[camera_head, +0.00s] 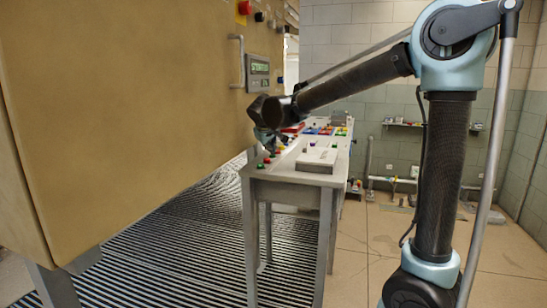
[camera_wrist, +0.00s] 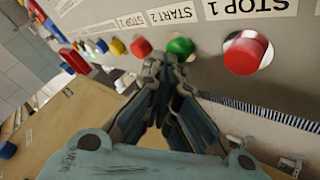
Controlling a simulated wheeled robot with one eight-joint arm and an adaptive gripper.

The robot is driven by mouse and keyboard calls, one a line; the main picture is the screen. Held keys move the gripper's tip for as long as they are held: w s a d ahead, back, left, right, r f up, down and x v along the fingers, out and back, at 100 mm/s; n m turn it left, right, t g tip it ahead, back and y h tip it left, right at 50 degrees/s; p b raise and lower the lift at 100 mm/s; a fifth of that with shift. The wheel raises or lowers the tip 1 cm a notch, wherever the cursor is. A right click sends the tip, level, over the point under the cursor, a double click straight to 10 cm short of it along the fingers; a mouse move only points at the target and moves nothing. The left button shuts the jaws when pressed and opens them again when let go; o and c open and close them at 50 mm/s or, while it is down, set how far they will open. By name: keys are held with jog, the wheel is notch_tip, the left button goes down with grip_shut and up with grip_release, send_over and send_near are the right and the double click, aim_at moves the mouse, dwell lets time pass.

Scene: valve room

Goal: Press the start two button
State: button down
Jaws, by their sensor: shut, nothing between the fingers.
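The green start two button (camera_wrist: 181,47) is in the wrist view, near the upside-down START 2 label (camera_wrist: 172,13) on a grey panel. My gripper (camera_wrist: 162,62) is shut, with its fingertips just below the green button and the red button (camera_wrist: 141,47) near the STOP 2 label. I cannot tell whether the fingertips touch the green button. In the head view my gripper (camera_head: 268,143) is over the near left end of the grey console table (camera_head: 290,177), where small coloured buttons show; which is start two is not clear there.
A large red STOP 1 button (camera_wrist: 245,52) is to the right in the wrist view. Yellow (camera_wrist: 117,47) and blue (camera_wrist: 101,46) buttons are to the left. A tall tan cabinet (camera_head: 120,110) stands close to the console's left in the head view. Floor to the right is mostly clear.

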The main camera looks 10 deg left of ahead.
dwell(0.7)
jog(key=shift+r, duration=0.75)
jog(key=shift+r, duration=0.1)
jog(key=shift+r, duration=2.45)
jog(key=shift+d, duration=0.1)
